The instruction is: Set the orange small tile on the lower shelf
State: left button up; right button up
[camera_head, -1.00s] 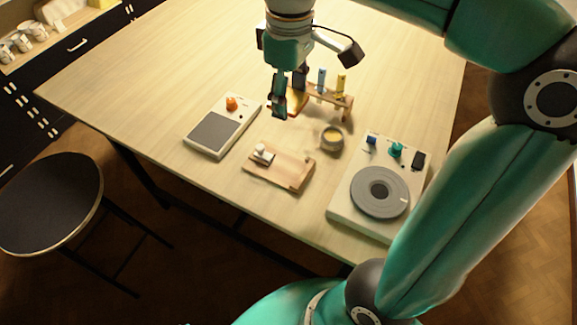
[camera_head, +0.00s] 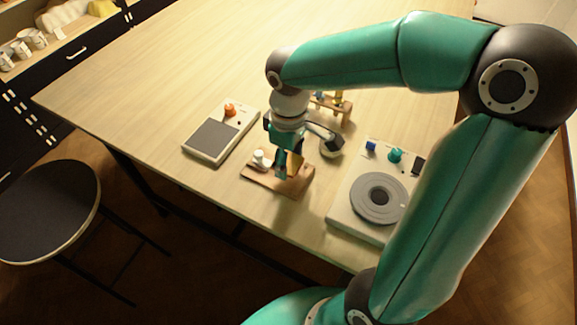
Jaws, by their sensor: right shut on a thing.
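My right gripper (camera_head: 287,174) is shut on a small amber-orange piece (camera_head: 296,164), which looks like the orange small tile. Its fingers partly cover it. The gripper points down over the wooden board (camera_head: 262,180) near the table's front edge; I cannot tell whether the tile touches the board. No shelf that I can clearly identify as the lower shelf shows. My left gripper is out of view.
A white scale with an orange knob (camera_head: 229,110) is left of the gripper. A wheel-topped device (camera_head: 380,196) stands right. A small bowl (camera_head: 331,150) and a wooden rack (camera_head: 330,104) are partly hidden behind my arm. A stool (camera_head: 45,210) stands left. The table's far left is clear.

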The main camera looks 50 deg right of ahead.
aim_at(289, 162)
jog(key=shift+f, duration=1.65)
jog(key=shift+f, duration=0.1)
jog(key=shift+f, duration=0.15)
jog(key=o, duration=1.2)
